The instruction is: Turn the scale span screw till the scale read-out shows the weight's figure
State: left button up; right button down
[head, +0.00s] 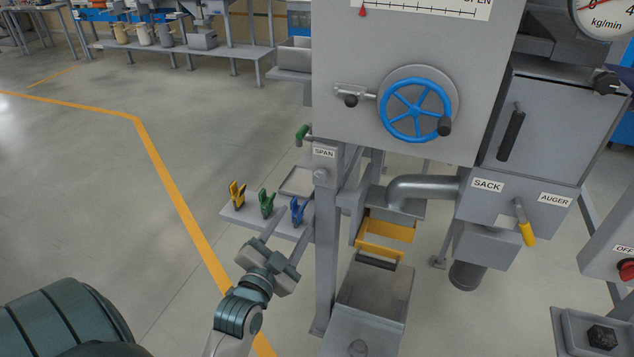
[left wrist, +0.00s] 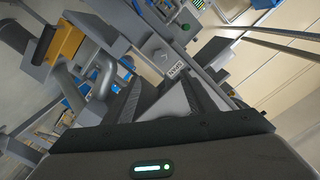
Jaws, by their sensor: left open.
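The SPAN label (head: 323,153) is on a grey box on the post. Just below it is a small round screw head (head: 321,174). In the left wrist view the SPAN label (left wrist: 175,71) shows tilted, beyond the fingers. My left gripper (head: 291,226) is open, below and left of the screw in the head view, and apart from it. In the left wrist view the two dark fingers (left wrist: 165,92) stand apart with nothing clear between them. I cannot make out a scale read-out figure or the weight. My right gripper is not in view.
A small shelf (head: 233,215) with yellow, green and blue clips (head: 267,203) lies close behind my left gripper. The blue handwheel (head: 415,110), the SACK pipe (head: 425,187) and a grey bin (head: 375,290) are to the right. The floor at left is clear.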

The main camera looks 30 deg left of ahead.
aim_at(320, 178)
pick_arm(q)
jog(key=p+x, duration=0.4)
jog(key=x, duration=1.1)
jog(key=shift+w+r, duration=0.15)
jog(key=shift+w, duration=0.1)
jog(key=shift+w+a, duration=0.15)
jog(key=shift+w, duration=0.6)
jog(key=c, duration=1)
